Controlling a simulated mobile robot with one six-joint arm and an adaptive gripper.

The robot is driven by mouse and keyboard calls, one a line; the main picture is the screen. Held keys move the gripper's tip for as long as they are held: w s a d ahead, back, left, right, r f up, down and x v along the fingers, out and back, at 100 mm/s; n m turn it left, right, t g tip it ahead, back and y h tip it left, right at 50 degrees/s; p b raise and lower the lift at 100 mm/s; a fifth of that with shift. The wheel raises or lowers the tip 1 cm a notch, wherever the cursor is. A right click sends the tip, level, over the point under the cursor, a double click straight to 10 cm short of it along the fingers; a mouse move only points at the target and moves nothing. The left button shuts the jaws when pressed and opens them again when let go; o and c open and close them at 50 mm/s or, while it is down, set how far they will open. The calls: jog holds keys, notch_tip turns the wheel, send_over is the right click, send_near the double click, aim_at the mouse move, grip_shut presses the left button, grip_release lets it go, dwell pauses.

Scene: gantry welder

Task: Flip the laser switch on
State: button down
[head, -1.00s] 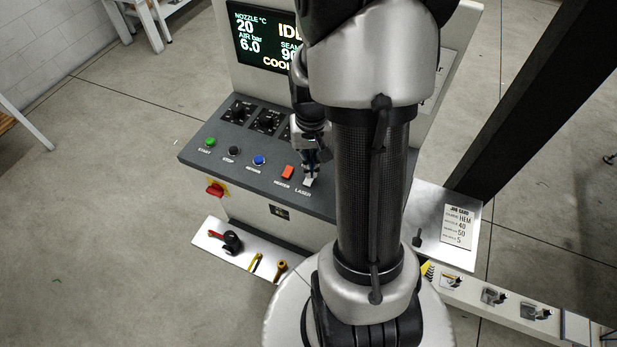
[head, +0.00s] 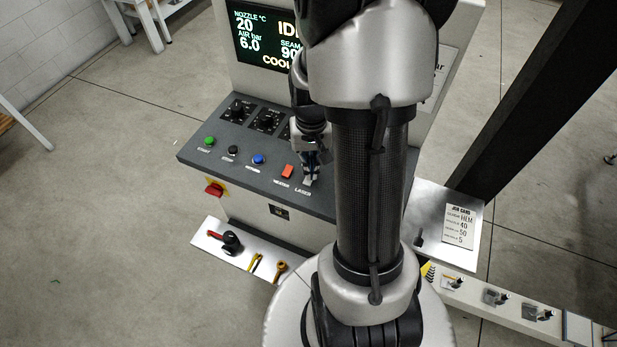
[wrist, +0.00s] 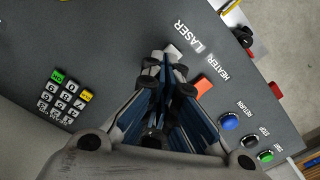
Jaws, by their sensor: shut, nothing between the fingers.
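The laser switch (wrist: 172,50) is a small pale rocker beside the LASER label in the wrist view, partly hidden by my fingers. In the head view the switch (head: 308,181) shows just below my fingertips. My gripper (wrist: 168,78) is shut and empty, its fingertips right at the switch. My gripper also shows in the head view (head: 311,171), pointing down at the panel. I cannot tell whether the fingertips touch the switch or which way it is tipped.
The orange-red heater switch (wrist: 202,86) sits close beside the gripper. Blue return (wrist: 229,122), black stop (wrist: 246,141) and green start (wrist: 265,156) buttons line the panel. A keypad (wrist: 64,97) lies on the other side. The display (head: 262,38) stands behind the panel.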

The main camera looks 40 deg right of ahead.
jog(key=shift+f+b, duration=0.45)
jog(key=shift+f, duration=0.15)
jog(key=shift+r, duration=0.1)
jog(key=shift+r+p, duration=2.95)
jog(key=shift+r, duration=0.55)
notch_tip(320, 180, up, 5)
jog(key=n, duration=0.1)
send_over(297, 184)
jog(key=s+a+r+n+t+b, duration=0.2)
jog(key=s+a+r+n+t, duration=0.15)
jog(key=a+r, duration=0.65)
jog(key=s+a+r+n+t+b, duration=0.1)
jog(key=s+a+n, duration=0.2)
jog(key=s+a, duration=0.3)
jog(key=shift+s+a+r, duration=0.2)
jog(key=shift+s+a, duration=0.05)
jog(key=shift+s, duration=0.15)
